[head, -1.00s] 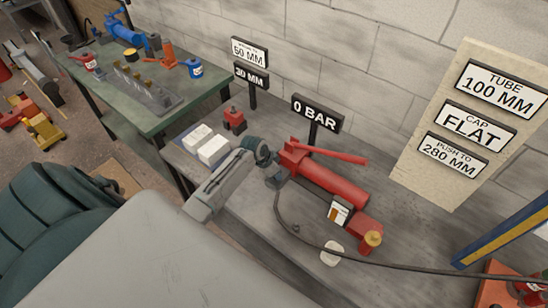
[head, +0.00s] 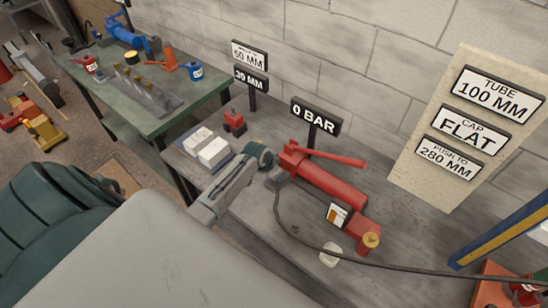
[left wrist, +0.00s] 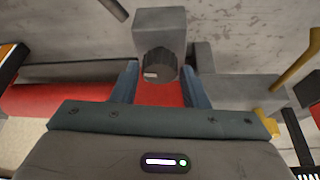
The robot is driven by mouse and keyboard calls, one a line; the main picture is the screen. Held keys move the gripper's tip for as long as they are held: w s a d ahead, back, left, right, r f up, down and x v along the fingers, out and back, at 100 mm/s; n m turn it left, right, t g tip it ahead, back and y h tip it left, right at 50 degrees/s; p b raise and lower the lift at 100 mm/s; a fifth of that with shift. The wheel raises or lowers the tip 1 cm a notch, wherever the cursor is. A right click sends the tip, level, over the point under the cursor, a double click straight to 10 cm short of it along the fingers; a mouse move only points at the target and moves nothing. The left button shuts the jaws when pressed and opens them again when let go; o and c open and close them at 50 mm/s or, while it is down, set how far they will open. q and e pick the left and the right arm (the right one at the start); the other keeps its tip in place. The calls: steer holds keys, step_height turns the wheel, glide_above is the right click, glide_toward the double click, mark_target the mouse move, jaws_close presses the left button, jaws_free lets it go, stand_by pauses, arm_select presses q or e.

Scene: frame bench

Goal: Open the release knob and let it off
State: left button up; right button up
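The red hand pump (head: 330,185) lies on the grey bench, and its red body also shows in the left wrist view (left wrist: 55,98). The dark round release knob (left wrist: 158,63) sits on a grey block (left wrist: 160,25) in the left wrist view. My left gripper (left wrist: 158,80) has its two fingers either side of the knob, with a narrow gap on each side. In the head view my left gripper is at the pump's left end, and the knob cannot be made out. The sign (head: 315,117) behind the pump reads 0 BAR. My right gripper is not in view.
A red pump handle (head: 335,158) slants above the pump. A black hose (head: 420,266) runs across the bench to the right. A block wall is behind.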

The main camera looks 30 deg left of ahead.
arm_select(q)
steer(key=shift+o, duration=1)
steer(key=shift+r, duration=0.1)
steer(key=d+b+v, duration=0.1)
steer(key=b+v, duration=0.1)
steer(key=v, duration=0.8)
steer(key=shift+s+a+r+b, duration=0.2)
steer(key=shift+a+r+b, duration=0.1)
steer(key=shift+a, duration=0.2)
